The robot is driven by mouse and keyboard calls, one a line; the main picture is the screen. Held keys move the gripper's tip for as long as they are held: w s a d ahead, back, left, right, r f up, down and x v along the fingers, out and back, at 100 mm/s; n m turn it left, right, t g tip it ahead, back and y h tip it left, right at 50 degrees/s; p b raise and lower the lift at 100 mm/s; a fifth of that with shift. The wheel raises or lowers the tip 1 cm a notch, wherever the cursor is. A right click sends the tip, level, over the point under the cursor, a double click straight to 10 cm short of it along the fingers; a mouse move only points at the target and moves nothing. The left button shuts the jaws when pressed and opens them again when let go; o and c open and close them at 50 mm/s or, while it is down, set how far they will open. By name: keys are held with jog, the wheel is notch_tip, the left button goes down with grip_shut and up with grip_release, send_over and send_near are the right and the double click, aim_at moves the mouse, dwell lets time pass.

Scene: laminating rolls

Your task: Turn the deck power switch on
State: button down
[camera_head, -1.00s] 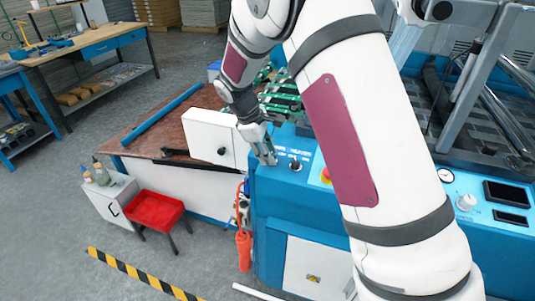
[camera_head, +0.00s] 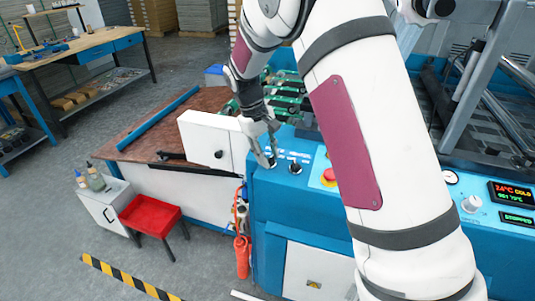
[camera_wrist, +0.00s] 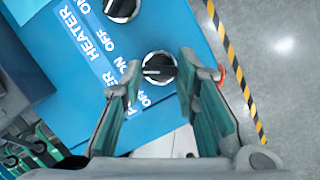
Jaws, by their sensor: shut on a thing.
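The power switch (camera_wrist: 159,68) is a black rotary knob with a pale ring on the blue deck panel, shown in the wrist view. Its bar lies roughly level in that picture. Part of the label beside it is hidden by my finger, with "ER", "ON" and "OFF" lettering nearby. The small displays (camera_head: 512,193) at the right are lit, one reading COLD.
The heater knob (camera_wrist: 122,8) is close beside the power switch; it also shows in the head view (camera_head: 295,168). A red emergency button (camera_head: 329,176) sits farther right. A white box (camera_head: 207,140) stands just left of my gripper.

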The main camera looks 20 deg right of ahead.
dwell(0.3)
jog(key=c, duration=1.2)
grip_release()
jog(key=shift+c, duration=0.2)
jog(key=shift+r, duration=0.1)
jog(key=v, duration=1.2)
